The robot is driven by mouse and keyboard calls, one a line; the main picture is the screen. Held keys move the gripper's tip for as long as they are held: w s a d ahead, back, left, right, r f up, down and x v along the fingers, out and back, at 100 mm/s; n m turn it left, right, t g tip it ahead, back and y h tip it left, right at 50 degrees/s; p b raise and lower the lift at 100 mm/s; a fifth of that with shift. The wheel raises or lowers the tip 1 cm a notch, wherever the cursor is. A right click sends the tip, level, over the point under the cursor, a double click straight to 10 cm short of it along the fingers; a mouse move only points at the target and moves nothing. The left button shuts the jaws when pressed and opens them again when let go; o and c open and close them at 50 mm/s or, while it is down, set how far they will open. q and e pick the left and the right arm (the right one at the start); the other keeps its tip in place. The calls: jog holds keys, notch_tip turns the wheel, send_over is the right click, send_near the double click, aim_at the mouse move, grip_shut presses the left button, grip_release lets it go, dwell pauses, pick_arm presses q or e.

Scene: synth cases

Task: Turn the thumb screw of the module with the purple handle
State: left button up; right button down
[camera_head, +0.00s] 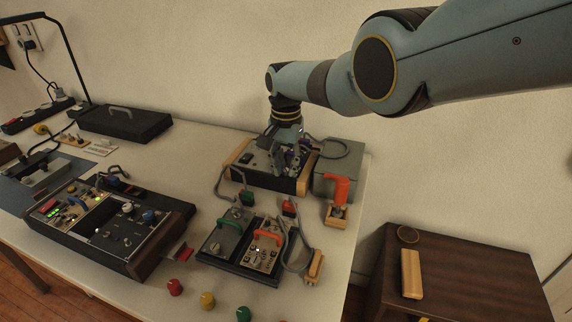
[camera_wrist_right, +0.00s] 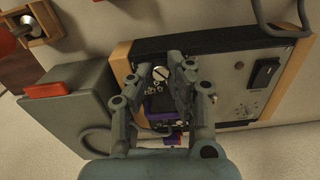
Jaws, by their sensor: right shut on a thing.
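The purple-handled module shows in the right wrist view (camera_wrist_right: 160,104), set in a dark case with wooden side panels (camera_head: 247,172). Its silver slotted thumb screw (camera_wrist_right: 161,73) is at the module's end, between my fingertips. In the head view my right gripper (camera_head: 290,168) points down over the right part of this case and hides most of the module. In the right wrist view my right gripper (camera_wrist_right: 164,68) is shut on the thumb screw. My left gripper is not in view.
A grey box (camera_head: 325,178) stands close to the case's right side, with an orange-handled tool (camera_head: 338,194) in front. Modules with green and orange handles (camera_head: 266,251) lie nearer. A larger panel case (camera_head: 165,248) is at the left. The wall is close behind.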

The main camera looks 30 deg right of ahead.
aim_at(286, 168)
jog(key=shift+m, duration=0.9)
jog(key=c, duration=1.2)
grip_release()
jog(key=shift+r, duration=0.1)
notch_tip(286, 168, up, 12)
jog(key=shift+f, duration=0.1)
